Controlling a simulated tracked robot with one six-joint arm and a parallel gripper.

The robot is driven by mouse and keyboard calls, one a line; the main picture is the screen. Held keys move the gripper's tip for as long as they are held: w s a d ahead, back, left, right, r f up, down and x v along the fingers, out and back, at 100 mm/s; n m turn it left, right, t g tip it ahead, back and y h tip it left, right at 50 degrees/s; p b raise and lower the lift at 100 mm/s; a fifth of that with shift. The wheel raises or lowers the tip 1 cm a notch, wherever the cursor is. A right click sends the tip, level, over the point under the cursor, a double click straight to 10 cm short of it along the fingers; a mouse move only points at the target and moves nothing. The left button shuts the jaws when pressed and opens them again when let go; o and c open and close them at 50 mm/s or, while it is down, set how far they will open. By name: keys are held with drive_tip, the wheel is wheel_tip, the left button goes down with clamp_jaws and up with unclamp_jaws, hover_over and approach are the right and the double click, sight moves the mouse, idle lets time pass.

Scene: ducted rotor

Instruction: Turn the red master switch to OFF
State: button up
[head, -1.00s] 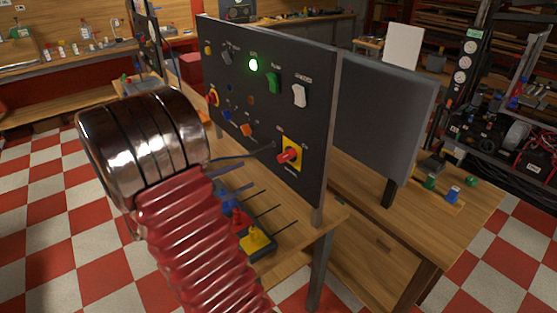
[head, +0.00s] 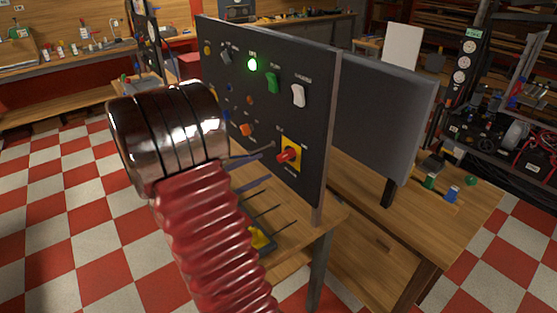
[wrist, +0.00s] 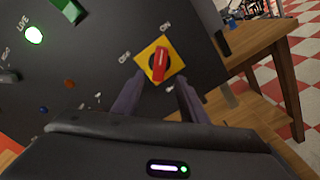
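The red master switch (head: 288,155) is a red handle on a yellow plate, low at the right of the dark upright panel (head: 318,130). In the wrist view the red handle (wrist: 160,65) stands nearly upright in the picture, roughly in line with the ON label; the OFF label is to its left. My gripper (wrist: 160,78) is open and empty, its two dark fingers on either side of the plate's lower part. I cannot tell whether they touch it. In the head view my gripper (head: 268,164) is just left of the switch, mostly hidden behind my arm.
The LIVE lamp (head: 252,64) glows green. A green rocker (head: 272,83) and a white rocker (head: 299,96) sit above the switch. An orange knob (head: 246,130) is to its left. A yellow-topped block (head: 260,238) and thin rods lie on the bench below.

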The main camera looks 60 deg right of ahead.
sight(282, 158)
drive_tip(key=shift+x, duration=3.85)
drive_tip(key=shift+c, duration=0.3)
clamp_jaws()
